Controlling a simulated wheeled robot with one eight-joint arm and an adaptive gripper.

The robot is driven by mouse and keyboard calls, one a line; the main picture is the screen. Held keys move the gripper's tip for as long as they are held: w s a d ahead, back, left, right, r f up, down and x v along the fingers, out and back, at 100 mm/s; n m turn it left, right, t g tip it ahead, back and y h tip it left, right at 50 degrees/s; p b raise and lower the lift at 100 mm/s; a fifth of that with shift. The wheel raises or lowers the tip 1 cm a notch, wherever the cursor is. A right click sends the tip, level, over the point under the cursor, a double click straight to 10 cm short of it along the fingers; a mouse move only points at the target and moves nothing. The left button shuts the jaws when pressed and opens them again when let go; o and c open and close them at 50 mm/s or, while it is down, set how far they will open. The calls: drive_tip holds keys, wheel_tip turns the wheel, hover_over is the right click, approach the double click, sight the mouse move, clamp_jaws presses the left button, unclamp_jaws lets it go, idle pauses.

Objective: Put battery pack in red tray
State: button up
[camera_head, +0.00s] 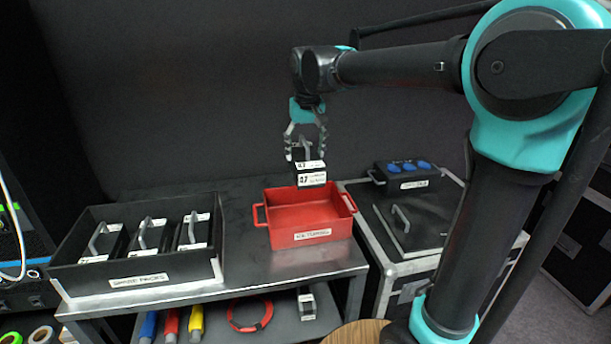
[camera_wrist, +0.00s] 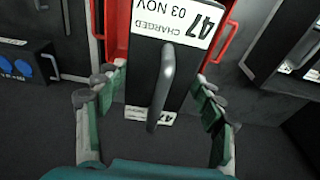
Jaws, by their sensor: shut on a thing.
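My gripper (camera_head: 305,138) is shut on a black battery pack (camera_head: 310,175) with white labels. The pack hangs upright above the red tray (camera_head: 317,240), apart from it, over its back part. In the wrist view the battery pack (camera_wrist: 182,75) hangs between my gripper's fingers (camera_wrist: 158,115), with its grey handle toward the camera. Its label reads "47 CHARGED 03 NOV". The red tray (camera_wrist: 225,40) shows behind the pack on both sides. The tray stands on the dark bench, and its inside looks empty where visible.
A black bin (camera_head: 208,277) labelled as spare packs holds several handled packs at left. A flight case (camera_head: 425,228) stands right of the bench, with a box with blue sockets (camera_head: 408,178) on it.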

sight(307, 172)
wheel_tip(307, 172, down, 18)
drive_tip(key=shift+f, duration=0.1)
idle(0.5)
drive_tip(key=o, duration=1.9)
drive_tip(key=shift+f, duration=0.1)
drive_tip(key=r, duration=0.4)
drive_tip(key=s+r, duration=0.1)
drive_tip(key=r, duration=0.7)
drive_tip(key=shift+s+d+r, duration=0.1)
drive_tip(key=shift+s+d, duration=0.15)
drive_tip(key=shift+s, duration=0.15)
drive_tip(key=s+d+f+m, duration=0.1)
drive_tip(key=s+d+f, duration=0.5)
drive_tip(key=d, duration=0.1)
drive_tip(key=s+d+f+m+t, duration=0.1)
drive_tip(key=s+d+f, duration=0.4)
drive_tip(key=d, duration=0.3)
drive_tip(key=s+d+f+m+t, duration=0.1)
drive_tip(key=s+d+f, duration=0.5)
drive_tip(key=d, duration=0.2)
drive_tip(key=shift+s+d+f, duration=0.15)
drive_tip(key=shift+s+f, duration=0.2)
drive_tip(key=shift+f, duration=0.05)
